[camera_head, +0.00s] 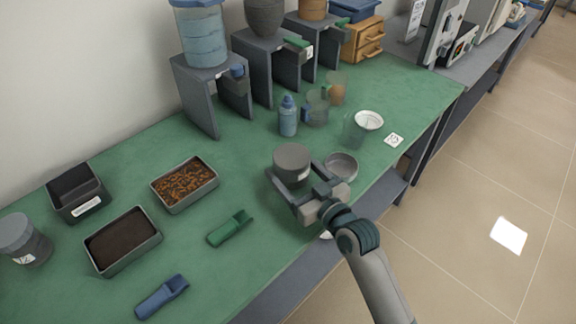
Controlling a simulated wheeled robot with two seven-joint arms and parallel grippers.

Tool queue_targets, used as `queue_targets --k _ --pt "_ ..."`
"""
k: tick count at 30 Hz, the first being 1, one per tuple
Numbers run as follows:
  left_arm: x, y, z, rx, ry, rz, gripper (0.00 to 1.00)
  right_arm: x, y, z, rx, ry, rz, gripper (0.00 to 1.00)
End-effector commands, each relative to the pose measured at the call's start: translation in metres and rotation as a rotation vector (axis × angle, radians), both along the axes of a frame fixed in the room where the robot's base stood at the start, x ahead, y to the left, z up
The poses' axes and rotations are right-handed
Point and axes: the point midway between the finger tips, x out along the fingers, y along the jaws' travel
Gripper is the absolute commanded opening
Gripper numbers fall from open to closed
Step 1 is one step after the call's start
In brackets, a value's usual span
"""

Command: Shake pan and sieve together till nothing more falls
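I cannot tell whether the drum is clear of the table. A shallow round metal dish (341,167) stands just right of it, behind the gripper. My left gripper is not in view.
On the green table (235,275) are trays of dark soil (123,241) and brown chips (185,184), a black bin (77,192), green (230,228) and blue (162,297) scoops, a bottle (288,117), clear beakers (354,131) and a white dish (369,120). Grey stands line the back.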

Motion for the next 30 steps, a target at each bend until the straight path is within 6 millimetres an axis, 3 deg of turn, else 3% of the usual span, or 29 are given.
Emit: queue_targets --k 15,24,30 --pt "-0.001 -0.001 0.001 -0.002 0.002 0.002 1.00 0.000 -0.004 0.002 0.003 -0.003 0.000 0.38" --pt "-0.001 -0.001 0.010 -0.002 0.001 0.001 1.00 0.000 0.020 0.003 0.004 -0.002 0.000 0.38" --pt "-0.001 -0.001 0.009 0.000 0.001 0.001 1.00 0.000 0.023 0.002 0.005 -0.002 0.001 0.38"
